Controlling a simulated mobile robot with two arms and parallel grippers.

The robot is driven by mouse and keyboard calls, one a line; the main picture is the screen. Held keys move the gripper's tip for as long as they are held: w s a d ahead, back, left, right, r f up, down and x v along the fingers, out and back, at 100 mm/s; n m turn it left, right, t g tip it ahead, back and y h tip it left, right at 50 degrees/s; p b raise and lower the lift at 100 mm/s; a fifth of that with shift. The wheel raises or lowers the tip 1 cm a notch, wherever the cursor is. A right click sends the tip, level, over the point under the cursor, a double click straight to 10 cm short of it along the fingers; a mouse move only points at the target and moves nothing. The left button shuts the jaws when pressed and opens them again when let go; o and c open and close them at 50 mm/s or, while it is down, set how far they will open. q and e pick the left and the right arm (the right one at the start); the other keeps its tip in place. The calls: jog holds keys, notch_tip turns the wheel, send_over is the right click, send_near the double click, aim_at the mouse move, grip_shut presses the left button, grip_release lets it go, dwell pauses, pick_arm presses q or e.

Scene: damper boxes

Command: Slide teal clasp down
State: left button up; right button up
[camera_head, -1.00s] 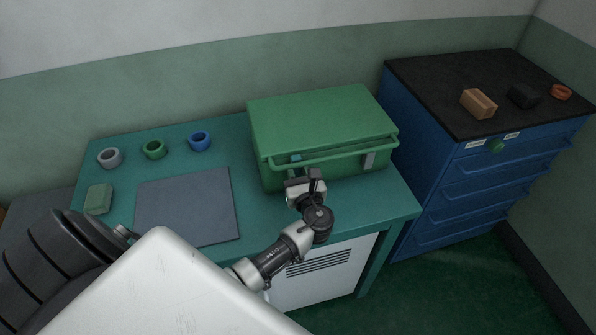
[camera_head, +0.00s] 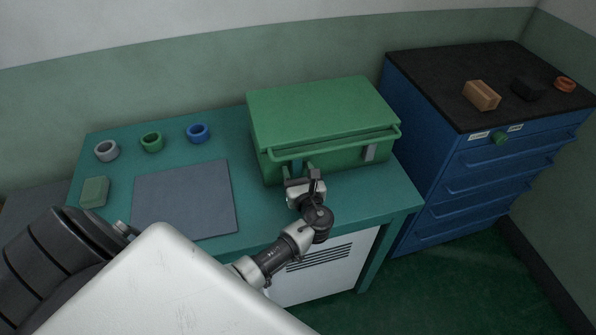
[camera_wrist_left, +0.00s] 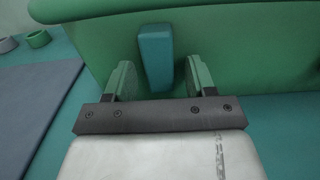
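The green box (camera_head: 320,112) stands shut on the teal bench, with a handle bar along its front. The teal clasp (camera_head: 296,167) is on the left part of its front face; it also shows upright in the left wrist view (camera_wrist_left: 155,58). My left gripper (camera_head: 297,174) is in front of the box, low at the clasp. In the left wrist view its two fingers (camera_wrist_left: 161,80) are apart, one on each side of the clasp's lower part, with gaps to it. A grey clasp (camera_head: 369,153) is on the front's right part. My right gripper is not in view.
A dark grey mat (camera_head: 184,200) lies left of the box. Grey (camera_head: 107,151), green (camera_head: 152,142) and blue (camera_head: 197,133) rings stand behind it, and a green block (camera_head: 94,192) beside it. A blue drawer cabinet (camera_head: 485,165) stands to the right.

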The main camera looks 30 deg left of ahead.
pick_arm(q)
jog(key=b+v, duration=0.1)
jog(key=v, duration=1)
dwell(0.4)
